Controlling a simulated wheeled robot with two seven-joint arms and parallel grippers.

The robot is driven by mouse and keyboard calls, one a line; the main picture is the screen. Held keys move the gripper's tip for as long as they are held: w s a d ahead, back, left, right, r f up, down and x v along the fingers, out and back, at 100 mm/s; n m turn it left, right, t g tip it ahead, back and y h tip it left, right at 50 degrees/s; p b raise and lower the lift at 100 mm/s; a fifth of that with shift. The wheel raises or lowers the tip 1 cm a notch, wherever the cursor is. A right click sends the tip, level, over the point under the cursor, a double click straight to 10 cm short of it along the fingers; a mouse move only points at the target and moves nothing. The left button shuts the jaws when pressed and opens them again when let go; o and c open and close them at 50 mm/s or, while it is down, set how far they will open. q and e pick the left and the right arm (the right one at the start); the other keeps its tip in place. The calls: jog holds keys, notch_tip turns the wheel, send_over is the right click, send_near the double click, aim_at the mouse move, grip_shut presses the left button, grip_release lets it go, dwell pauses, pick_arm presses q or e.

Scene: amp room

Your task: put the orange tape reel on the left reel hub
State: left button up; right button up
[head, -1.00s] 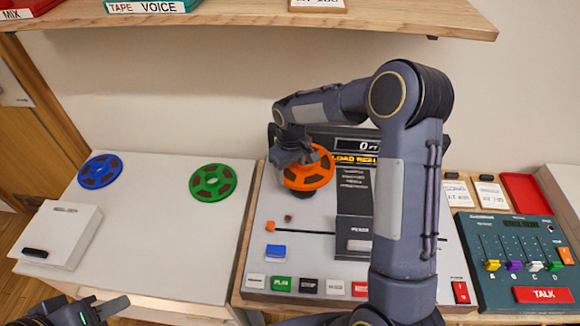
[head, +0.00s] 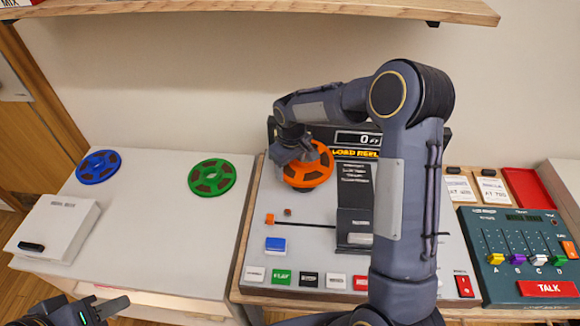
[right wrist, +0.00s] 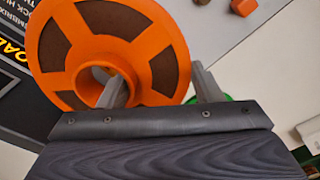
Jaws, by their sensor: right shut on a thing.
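The orange tape reel (head: 314,174) is at the upper left of the grey tape deck (head: 310,250), tilted or flat I cannot tell exactly. My right gripper (head: 296,150) comes in from the right and is shut on the reel. In the right wrist view the reel (right wrist: 62,45) fills the upper left, one finger before its hub opening and the other past its outer edge. The left reel hub is not visible; the reel and gripper cover that area. My left gripper (head: 105,306) is at the lower left edge, partly cut off, far from the reel.
A blue reel (head: 98,167) and a green reel (head: 212,177) lie on the white table at left, beside a white box (head: 55,230). A mixer panel (head: 520,250) with faders and a red tray (head: 528,188) are at right. A wooden shelf (head: 300,10) hangs above.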

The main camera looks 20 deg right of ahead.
aim_at(292, 174)
pick_arm(q)
jog(key=shift+f, duration=0.5)
pick_arm(e)
jog(key=shift+s+d+f+g, duration=0.1)
jog(key=shift+s+f, duration=0.15)
jog(key=shift+f, duration=0.2)
jog(key=shift+s+a+f+g, duration=0.1)
jog(key=shift+s+f, duration=0.1)
jog(key=shift+f, duration=0.25)
jog(key=shift+s+d+f+g, duration=0.1)
jog(key=shift+s+f, duration=0.15)
jog(key=shift+f, duration=0.2)
pick_arm(q)
jog(key=shift+a, duration=0.15)
pick_arm(e)
jog(key=o, duration=1.4)
jog(key=shift+r, duration=0.1)
jog(key=r, duration=0.2)
jog(key=w+r+b, duration=0.1)
jog(key=r, duration=0.1)
jog(key=shift+r, duration=0.25)
jog(key=r, duration=0.4)
jog(key=shift+s+a+r+b, duration=0.2)
jog(key=shift+a+r+b, duration=0.1)
jog(key=shift+a, duration=0.05)
pick_arm(q)
jog(key=shift+x, duration=0.8)
pick_arm(e)
jog(key=shift+r+t, duration=0.4)
jog(key=shift+r, duration=0.2)
